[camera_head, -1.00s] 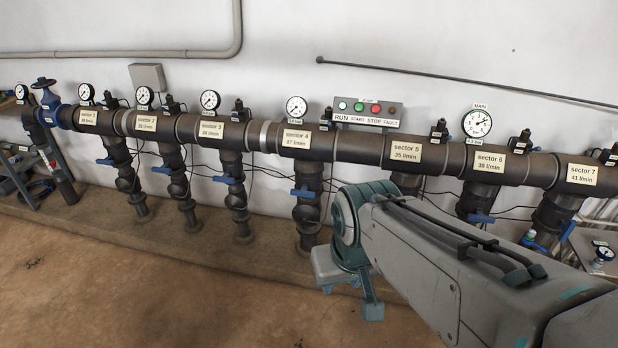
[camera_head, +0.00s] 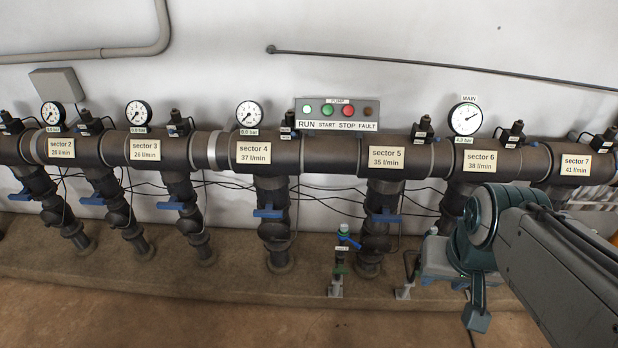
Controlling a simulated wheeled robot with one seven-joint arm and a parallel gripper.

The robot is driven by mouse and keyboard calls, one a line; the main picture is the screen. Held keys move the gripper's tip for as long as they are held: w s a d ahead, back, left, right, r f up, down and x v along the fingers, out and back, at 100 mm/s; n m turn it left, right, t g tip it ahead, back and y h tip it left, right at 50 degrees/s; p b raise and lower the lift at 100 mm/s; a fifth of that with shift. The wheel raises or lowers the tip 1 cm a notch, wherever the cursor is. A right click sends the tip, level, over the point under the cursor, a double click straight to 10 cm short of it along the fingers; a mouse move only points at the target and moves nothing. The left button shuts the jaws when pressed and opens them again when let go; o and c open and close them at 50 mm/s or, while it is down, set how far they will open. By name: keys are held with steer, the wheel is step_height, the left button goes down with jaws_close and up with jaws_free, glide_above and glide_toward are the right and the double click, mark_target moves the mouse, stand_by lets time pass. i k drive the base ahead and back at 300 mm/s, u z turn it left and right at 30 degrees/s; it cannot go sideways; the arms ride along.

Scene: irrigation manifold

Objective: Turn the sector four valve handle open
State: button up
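The sector 4 label (camera_head: 253,153) is on the dark main pipe near the middle of the head view. Below it a dark branch pipe (camera_head: 273,192) runs down to the ledge. The blue sector four valve handle (camera_head: 267,213) sits across the front of this branch, roughly crosswise to the pipe. My arm enters from the lower right, and its end part (camera_head: 477,318) hangs in front of the sector 6 branch, well to the right of the handle and apart from it. My gripper's fingers cannot be made out, so its opening is not clear.
Similar blue handles are on the sector 3 branch (camera_head: 169,206) and the sector 5 branch (camera_head: 387,218). A small standpipe with a blue lever (camera_head: 345,241) stands between sectors 4 and 5. A pump panel (camera_head: 337,114) is on the wall. The floor (camera_head: 200,315) in front is clear.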

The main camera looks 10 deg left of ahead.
mark_target(268, 211)
steer(key=i, duration=0.55)
steer(key=u, duration=0.75)
steer(key=i, duration=0.55)
steer(key=u, duration=0.7)
